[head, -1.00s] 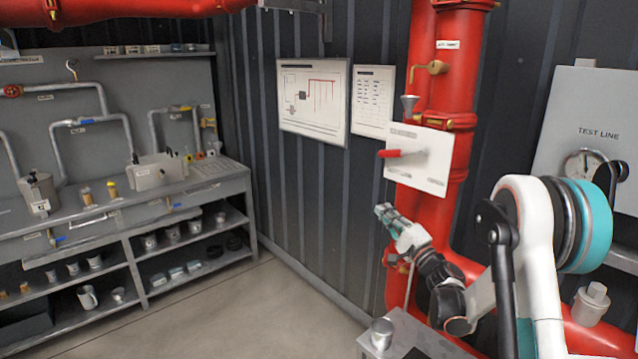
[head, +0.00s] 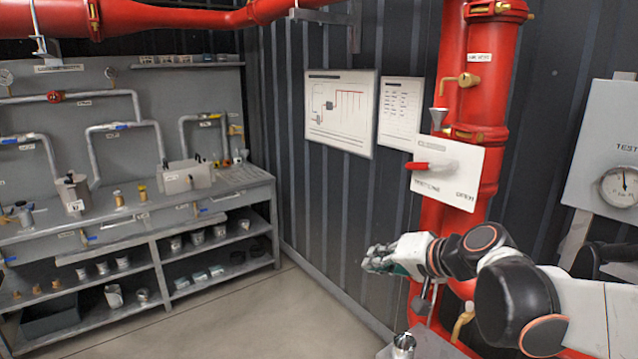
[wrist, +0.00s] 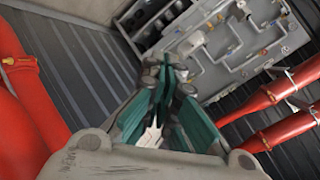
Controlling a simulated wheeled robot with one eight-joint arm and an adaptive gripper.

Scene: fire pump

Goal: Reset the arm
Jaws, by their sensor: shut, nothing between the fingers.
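My gripper (head: 380,260) is at the end of my arm, which reaches in from the right in the head view. It points left, in front of the dark corrugated wall and left of the red riser pipe. It is empty, and its teal fingers (wrist: 172,100) are together in the wrist view. The white plate with a red lever (head: 430,166) is on the riser, above and to the right of my gripper. They are apart.
A grey workbench (head: 150,220) with piping, shelves and cups stands at the left. Two posters (head: 340,110) hang on the wall. A white panel with a gauge (head: 620,185) is at the right. A metal box with a cylinder (head: 403,345) is low in front. The floor between is clear.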

